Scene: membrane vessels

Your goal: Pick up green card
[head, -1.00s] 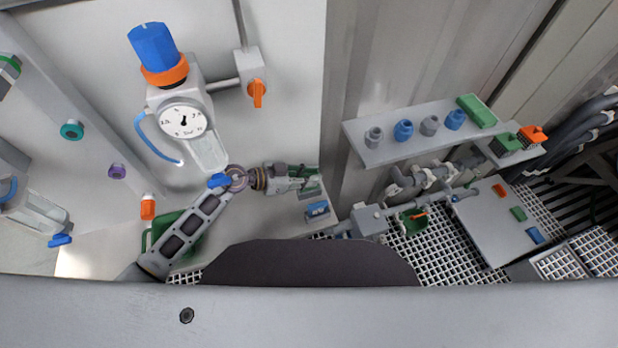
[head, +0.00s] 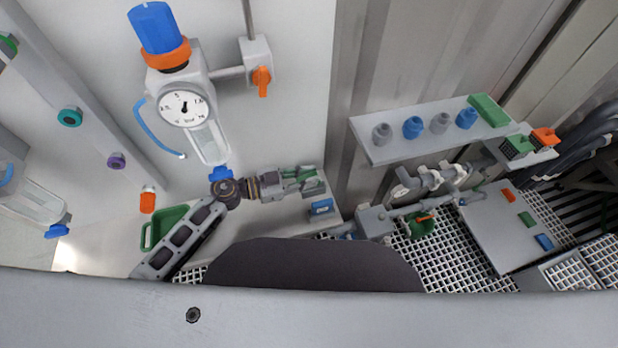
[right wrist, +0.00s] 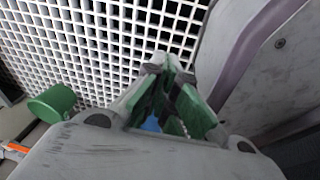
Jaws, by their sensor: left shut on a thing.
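My left gripper (head: 316,182) is at the end of the arm that comes in from the left, over the pale ledge at the foot of the wall. It is shut on a small green piece, which I take to be the green card (head: 306,173). Its edges are hard to tell from the green finger pads. A blue card (head: 321,206) lies on the ledge just below the gripper.
A shelf (head: 385,150) with several fittings stands above the pipes. A green bin (head: 160,234) sits beside my left arm. A gauge (head: 186,107) hangs on the wall.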

